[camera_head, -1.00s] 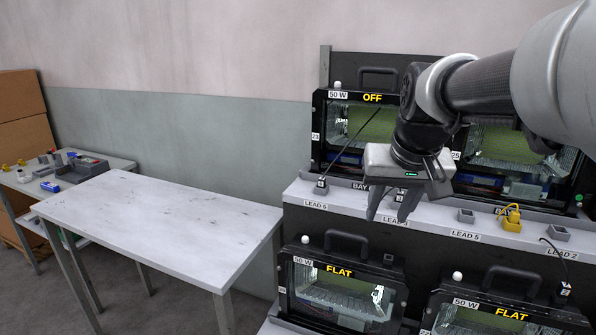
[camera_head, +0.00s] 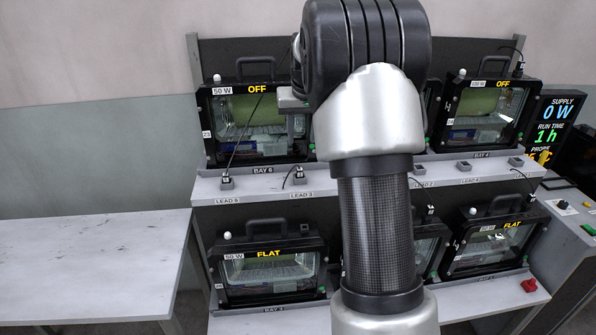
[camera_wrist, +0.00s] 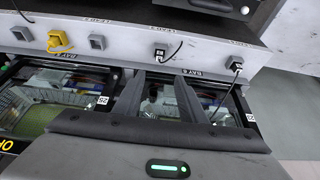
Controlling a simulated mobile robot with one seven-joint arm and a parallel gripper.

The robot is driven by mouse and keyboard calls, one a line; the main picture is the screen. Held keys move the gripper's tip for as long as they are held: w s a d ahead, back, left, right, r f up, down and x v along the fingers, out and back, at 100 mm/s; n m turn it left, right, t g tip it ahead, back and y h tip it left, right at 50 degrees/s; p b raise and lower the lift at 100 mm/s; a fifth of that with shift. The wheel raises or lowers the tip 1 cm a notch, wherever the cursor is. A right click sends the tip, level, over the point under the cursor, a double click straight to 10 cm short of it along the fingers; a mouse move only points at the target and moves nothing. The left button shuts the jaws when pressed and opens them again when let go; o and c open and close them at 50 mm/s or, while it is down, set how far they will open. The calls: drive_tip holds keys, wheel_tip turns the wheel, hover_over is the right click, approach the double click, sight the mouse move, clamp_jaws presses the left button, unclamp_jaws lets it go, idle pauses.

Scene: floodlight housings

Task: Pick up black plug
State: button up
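Two black plugs with black cables stand in grey holders on the ledge. One black plug (camera_head: 226,180) is above the LEAD 6 label and another black plug (camera_head: 298,176) is above LEAD 3. In the wrist view they also show, the LEAD 3 plug (camera_wrist: 160,53) near the middle and the LEAD 6 plug (camera_wrist: 236,67) to the right. My gripper (camera_wrist: 158,78) has its two fingers apart with nothing held. Its fingers point toward the ledge, in line with the LEAD 3 plug and apart from it in the picture. In the head view my arm hides the fingers.
A yellow plug (camera_wrist: 58,42) sits on the ledge beside empty grey holders (camera_wrist: 97,42). Floodlight housings (camera_head: 258,125) stand behind the ledge, others (camera_head: 270,272) below it. A red connector (camera_head: 528,286) lies on the lower shelf. A bare table (camera_head: 90,260) is at left.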

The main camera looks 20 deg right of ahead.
sight(300, 169)
drive_tip(key=p+x, duration=0.1)
drive_tip(key=x, duration=1.4)
drive_tip(key=shift+w+d+f+p, duration=0.1)
drive_tip(key=shift+d+f+p, duration=0.1)
drive_tip(key=shift+f+p, duration=0.15)
clamp_jaws()
